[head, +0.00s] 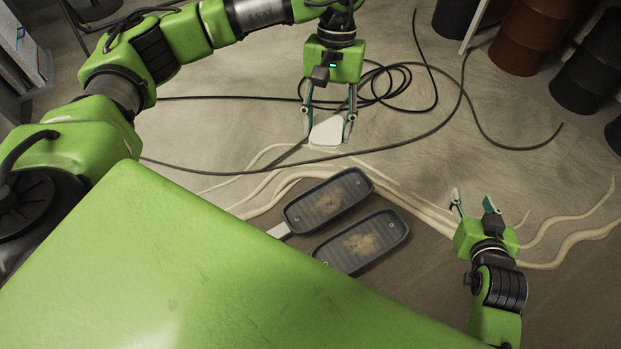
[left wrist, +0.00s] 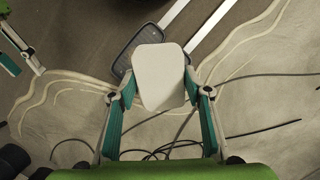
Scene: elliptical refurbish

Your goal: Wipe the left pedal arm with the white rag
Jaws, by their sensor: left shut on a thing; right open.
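My left gripper (head: 329,112) is shut on the white rag (head: 326,131), a pale flat pad, held beyond the pedals. In the left wrist view the rag (left wrist: 158,78) sits between both fingertips and covers part of a pedal behind it. Two dark grey pedals with brown dirt lie side by side: the far one (head: 322,208) and the near one (head: 345,255). A pale pedal arm (head: 279,231) runs from the far pedal under my green body. The left wrist view shows two pale arms (left wrist: 174,12) (left wrist: 212,25). My right gripper (head: 474,205) is open and empty, right of the pedals.
A black cable (head: 435,137) lies looped on the floor behind and around my left gripper. Pale root-like ridges (head: 262,203) cross the floor by the pedals. Barrels (head: 528,38) stand at the back right. Floor between the pedals and my right gripper is clear.

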